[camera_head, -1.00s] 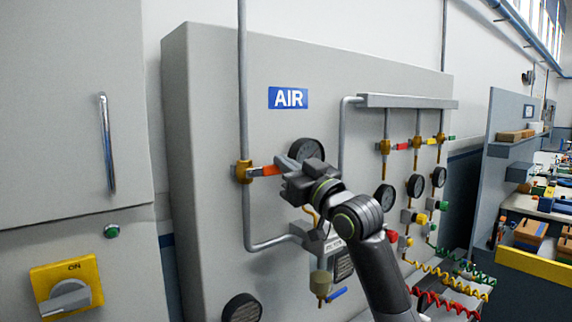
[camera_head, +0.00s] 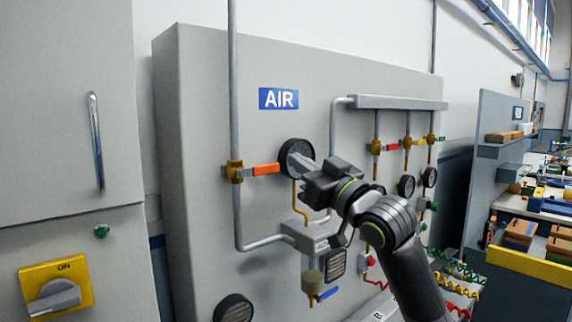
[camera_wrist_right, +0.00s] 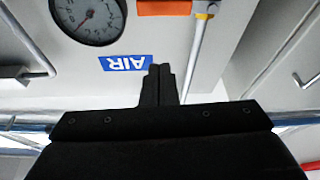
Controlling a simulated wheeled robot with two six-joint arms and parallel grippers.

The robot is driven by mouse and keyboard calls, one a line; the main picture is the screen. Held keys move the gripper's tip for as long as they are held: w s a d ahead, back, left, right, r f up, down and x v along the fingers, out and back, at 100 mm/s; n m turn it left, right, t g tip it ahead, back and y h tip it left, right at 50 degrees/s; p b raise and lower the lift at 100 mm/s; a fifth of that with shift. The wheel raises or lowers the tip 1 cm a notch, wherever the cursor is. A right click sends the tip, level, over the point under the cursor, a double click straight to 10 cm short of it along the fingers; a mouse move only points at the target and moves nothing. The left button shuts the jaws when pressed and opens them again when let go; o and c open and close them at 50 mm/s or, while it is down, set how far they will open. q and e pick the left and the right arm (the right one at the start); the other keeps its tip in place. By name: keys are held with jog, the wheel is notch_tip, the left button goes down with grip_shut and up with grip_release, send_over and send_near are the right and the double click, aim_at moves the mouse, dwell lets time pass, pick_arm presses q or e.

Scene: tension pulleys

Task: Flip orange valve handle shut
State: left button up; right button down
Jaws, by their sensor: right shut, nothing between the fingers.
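The orange valve handle (camera_head: 266,169) lies level in the head view, pointing right from the brass valve (camera_head: 235,172) and across the upright grey pipe (camera_head: 231,80). Part of the handle also shows at the top of the right wrist view (camera_wrist_right: 165,7). My right gripper (camera_head: 299,165) is to the right of the handle tip, apart from it, in front of the round gauge. Its fingers (camera_wrist_right: 160,78) are closed together with nothing between them. My left gripper is out of view.
The gauge (camera_wrist_right: 88,17) is near the handle, with a regulator block (camera_head: 312,236) below. Three smaller valves (camera_head: 407,143) with coloured handles hang from the manifold (camera_head: 400,102) at right. A cabinet with a yellow switch plate (camera_head: 80,275) stands left.

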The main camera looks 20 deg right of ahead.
jog(key=shift+v, duration=1.05)
jog(key=shift+a+r, duration=0.1)
jog(key=shift+s, duration=0.1)
